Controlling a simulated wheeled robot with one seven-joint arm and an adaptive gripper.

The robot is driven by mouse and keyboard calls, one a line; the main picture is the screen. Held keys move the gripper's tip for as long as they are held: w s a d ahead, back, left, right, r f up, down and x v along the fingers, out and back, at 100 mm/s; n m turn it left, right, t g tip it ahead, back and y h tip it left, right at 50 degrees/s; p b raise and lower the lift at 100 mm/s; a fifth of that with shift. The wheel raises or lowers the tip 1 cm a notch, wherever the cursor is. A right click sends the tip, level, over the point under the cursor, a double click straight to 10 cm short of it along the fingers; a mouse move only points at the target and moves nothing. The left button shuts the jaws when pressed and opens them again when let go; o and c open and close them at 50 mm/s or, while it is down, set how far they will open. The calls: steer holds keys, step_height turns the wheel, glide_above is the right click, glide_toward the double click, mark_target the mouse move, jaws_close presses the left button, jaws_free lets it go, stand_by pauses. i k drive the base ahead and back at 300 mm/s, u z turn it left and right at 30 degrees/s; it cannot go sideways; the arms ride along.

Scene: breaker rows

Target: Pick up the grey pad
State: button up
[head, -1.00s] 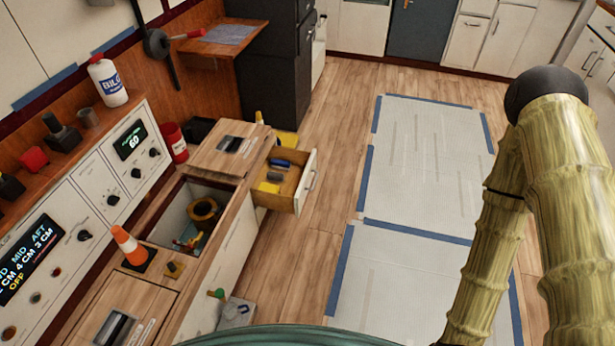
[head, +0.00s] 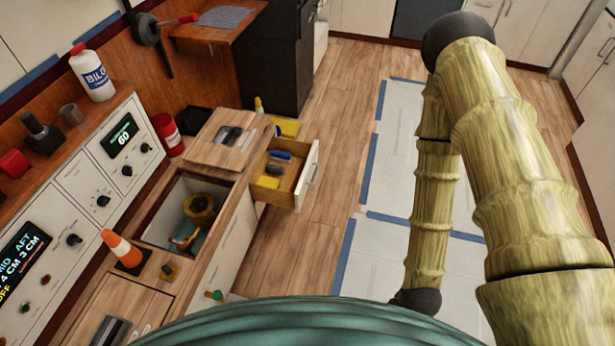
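A flat grey sheet (head: 225,17) on the wooden shelf at the back also fits the name; I cannot tell which is meant. My arm stands at the right, over the floor and well apart from the drawer. My gripper is not in view.
An open hatch (head: 150,229) in the counter holds a yellow ring-shaped item (head: 200,208). An orange cone (head: 122,250) stands by it. A white bottle (head: 94,75) stands on the ledge. The wood floor (head: 291,257) right of the drawer is clear.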

mark_target(271, 168)
steer(key=u, duration=0.45)
steer(key=k, duration=0.55)
steer(key=z, duration=0.3)
steer(key=i, duration=0.65)
steer(key=z, duration=0.65)
steer(key=i, duration=0.75)
steer(key=u, duration=0.8)
steer(key=i, duration=0.65)
steer(key=u, duration=0.7)
